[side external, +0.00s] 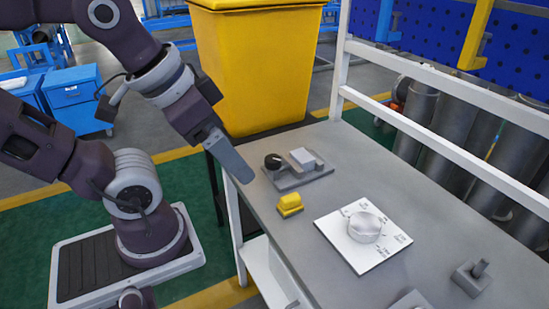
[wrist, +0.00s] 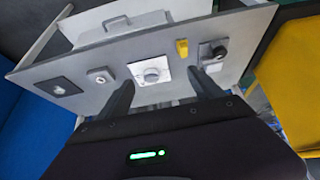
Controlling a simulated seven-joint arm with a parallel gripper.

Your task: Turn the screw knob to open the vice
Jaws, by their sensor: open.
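The vice (side external: 290,181) is a grey base with a pale block on top, lying on the workbench near its far left corner in the side external view. Its dark round screw knob (side external: 272,161) is at the left end. In the wrist view the vice (wrist: 208,65) is small at upper right, with the black knob (wrist: 219,51) facing the camera. My gripper (side external: 240,172) is left of the vice, above or beside the bench edge and apart from the knob. In the wrist view its two fingers are spread with nothing between them (wrist: 160,76).
The grey workbench (side external: 350,163) also carries a yellow block (side external: 290,204), a white plate with a round dial (side external: 364,228) and a grey block with a peg (side external: 472,277). A white rail (side external: 440,125) runs along its back. A yellow bin (side external: 258,70) stands behind the vice.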

